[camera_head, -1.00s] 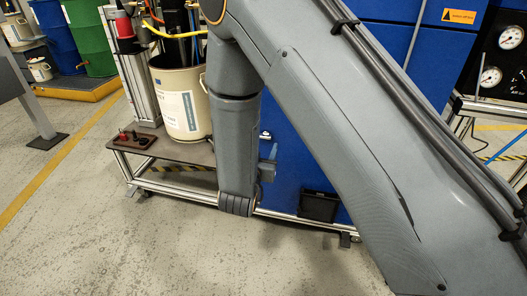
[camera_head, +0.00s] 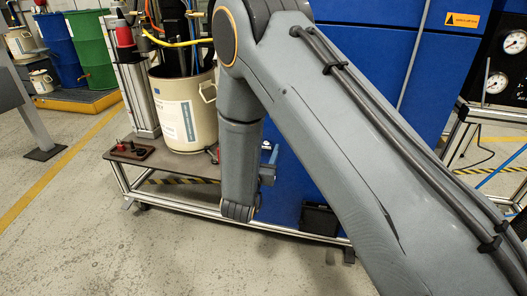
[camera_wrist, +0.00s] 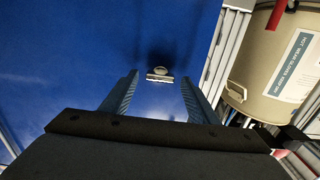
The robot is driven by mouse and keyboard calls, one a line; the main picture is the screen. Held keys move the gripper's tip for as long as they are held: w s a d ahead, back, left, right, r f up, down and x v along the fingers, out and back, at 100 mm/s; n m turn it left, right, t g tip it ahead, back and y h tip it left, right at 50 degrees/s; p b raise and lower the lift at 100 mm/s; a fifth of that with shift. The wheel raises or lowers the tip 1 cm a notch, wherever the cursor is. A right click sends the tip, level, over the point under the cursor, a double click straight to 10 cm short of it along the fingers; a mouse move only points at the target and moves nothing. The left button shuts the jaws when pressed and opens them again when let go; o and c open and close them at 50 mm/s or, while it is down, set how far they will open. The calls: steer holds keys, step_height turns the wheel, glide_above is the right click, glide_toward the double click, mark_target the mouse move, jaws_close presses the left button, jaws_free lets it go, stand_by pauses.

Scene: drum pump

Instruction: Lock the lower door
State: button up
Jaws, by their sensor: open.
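The blue door panel (camera_wrist: 60,60) fills most of the wrist view. A small metal latch (camera_wrist: 160,73) with a rounded top and a flat bar is on it, with a dark shadow around it. My gripper (camera_wrist: 160,80) is open, with its two blue-grey fingers pointing at the panel. The latch shows between the fingertips and nothing is held. I cannot tell whether the tips touch the panel. In the head view the blue cabinet (camera_head: 288,195) is partly hidden behind my arm, and the latch cannot be made out.
A beige bucket (camera_head: 185,110) stands on the metal-framed cart left of the cabinet; it also shows in the wrist view (camera_wrist: 270,85). A small tray (camera_head: 130,150) with dark and red parts lies on the cart. Gauges (camera_head: 505,60) are at the right. The floor in front is open.

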steer(key=c, duration=1.1)
steer(key=shift+o, duration=0.3)
steer(key=shift+r+n+p, duration=0.1)
steer(key=shift+n+p, duration=0.3)
steer(key=shift+p, duration=0.05)
steer(key=n+p, duration=0.2)
steer(key=shift+a+n+p, duration=0.1)
steer(key=shift+n+p, duration=0.3)
steer(key=n+p, duration=0.3)
steer(key=n, duration=0.2)
steer(key=shift+a+p, duration=0.1)
steer(key=shift+p, duration=0.2)
steer(key=n+p, duration=0.1)
steer(key=n, duration=0.2)
steer(key=n+p, duration=0.1)
steer(key=n, duration=0.2)
steer(key=n+p, duration=0.1)
steer(key=n, duration=0.2)
steer(key=shift+a+f, duration=0.1)
steer(key=shift+f, duration=0.15)
steer(key=shift+n, duration=0.3)
